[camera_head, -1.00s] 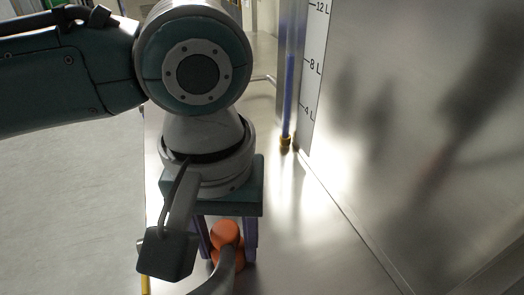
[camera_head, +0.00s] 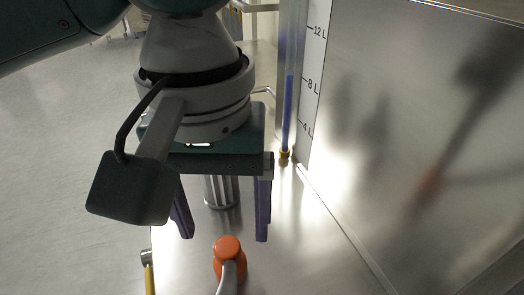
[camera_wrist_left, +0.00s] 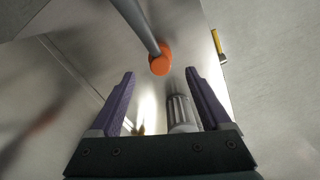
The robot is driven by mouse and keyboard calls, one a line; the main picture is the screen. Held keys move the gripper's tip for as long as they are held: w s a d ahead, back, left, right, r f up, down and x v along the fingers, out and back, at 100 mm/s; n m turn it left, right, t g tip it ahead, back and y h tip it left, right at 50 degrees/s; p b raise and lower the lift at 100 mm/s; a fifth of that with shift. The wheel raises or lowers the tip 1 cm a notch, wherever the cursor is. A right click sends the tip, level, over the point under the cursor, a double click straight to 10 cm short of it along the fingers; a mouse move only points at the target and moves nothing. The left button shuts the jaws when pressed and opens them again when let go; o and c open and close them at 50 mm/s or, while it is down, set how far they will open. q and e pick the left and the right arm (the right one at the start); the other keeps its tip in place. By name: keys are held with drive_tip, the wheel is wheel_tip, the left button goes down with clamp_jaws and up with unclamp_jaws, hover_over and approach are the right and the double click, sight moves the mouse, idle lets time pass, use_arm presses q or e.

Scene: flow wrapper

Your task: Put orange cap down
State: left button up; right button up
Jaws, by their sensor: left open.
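The orange cap (camera_head: 228,247) is on the steel surface, with a grey hose running from it toward the bottom of the head view. It also shows in the left wrist view (camera_wrist_left: 160,62), beyond my fingertips, with the hose (camera_wrist_left: 136,24) leading up. My left gripper (camera_head: 225,236) is open and empty, its two purple fingers spread wide. My right gripper is not in view.
A ridged metal cylinder (camera_head: 221,191) stands on the steel surface behind the fingers. A blue-filled level tube (camera_head: 287,110) with a litre scale rises beside the steel wall (camera_head: 430,120). A yellow-handled tool (camera_head: 149,277) lies at the left edge.

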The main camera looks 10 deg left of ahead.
sight(228, 247)
use_arm(q)
wheel_tip(228, 247, up, 4)
drive_tip(key=shift+r+p, duration=0.25)
drive_tip(key=shift+p, duration=0.1)
drive_tip(key=s+d+f+m+t+h, duration=0.2)
drive_tip(key=s+d+f+m+h, duration=0.1)
drive_tip(key=s+d+f+h, duration=0.15)
drive_tip(key=shift+m+t+y, duration=0.3)
drive_tip(key=shift+t+y, duration=0.4)
drive_tip(key=shift+y, duration=0.15)
drive_tip(key=s+a, duration=0.1)
drive_tip(key=a, duration=0.1)
drive_tip(key=s+a+f, duration=0.1)
drive_tip(key=a, duration=0.1)
drive_tip(key=s+a, duration=0.1)
drive_tip(key=a, duration=0.1)
drive_tip(key=shift+s+a+f, duration=0.35)
drive_tip(key=shift+s+f, duration=0.05)
drive_tip(key=s+a+y, duration=0.2)
drive_tip(key=s+a, duration=0.2)
drive_tip(key=a, duration=0.3)
drive_tip(key=shift+f+m+y, duration=0.3)
drive_tip(key=shift+f, duration=0.15)
drive_tip(key=shift+a, duration=0.1)
